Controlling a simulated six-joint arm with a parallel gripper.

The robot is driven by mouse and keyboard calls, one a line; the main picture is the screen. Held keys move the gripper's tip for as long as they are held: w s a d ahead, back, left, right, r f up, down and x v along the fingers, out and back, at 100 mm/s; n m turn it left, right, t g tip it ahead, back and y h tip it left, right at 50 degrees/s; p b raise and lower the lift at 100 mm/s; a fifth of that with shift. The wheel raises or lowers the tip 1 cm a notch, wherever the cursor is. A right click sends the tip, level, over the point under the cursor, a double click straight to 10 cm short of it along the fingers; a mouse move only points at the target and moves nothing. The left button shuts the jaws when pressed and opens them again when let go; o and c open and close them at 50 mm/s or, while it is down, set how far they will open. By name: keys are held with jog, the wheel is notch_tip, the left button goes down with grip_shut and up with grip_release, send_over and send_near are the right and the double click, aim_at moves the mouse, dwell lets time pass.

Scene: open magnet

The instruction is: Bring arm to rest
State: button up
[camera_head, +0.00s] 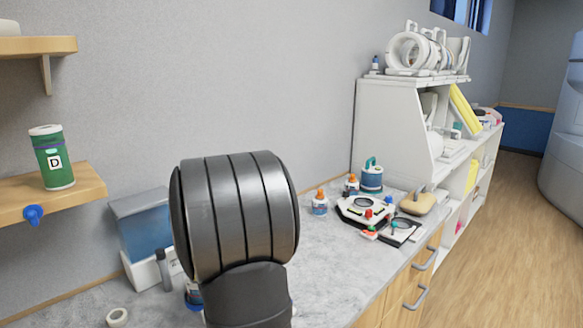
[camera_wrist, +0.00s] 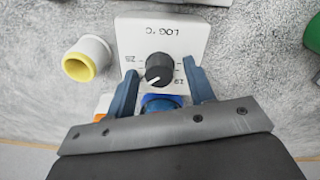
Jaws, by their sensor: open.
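My gripper (camera_wrist: 160,70) shows in the wrist view with its two blue fingers apart. Between the fingers is a black knob (camera_wrist: 159,65) with a white pointer mark, on a white panel (camera_wrist: 190,35) marked "LOG °C", "25" and "19". I cannot tell whether the fingers touch the knob. A blue round thing (camera_wrist: 160,101) shows below it, partly hidden by my gripper. In the head view my dark arm stands in the middle, and the gripper is hidden.
A white cup-like piece with a yellow rim (camera_wrist: 87,58) lies left of the panel. A green canister marked D (camera_head: 52,158) stands on a wooden shelf (camera_head: 80,185). Bottles and a white device (camera_head: 364,210) occupy the marble counter (camera_head: 325,275), whose front middle is clear.

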notch_tip(320, 180, up, 7)
jog(key=shift+s+f, duration=0.1)
jog(key=shift+f, duration=0.1)
jog(key=shift+o, duration=0.4)
dwell(1.0)
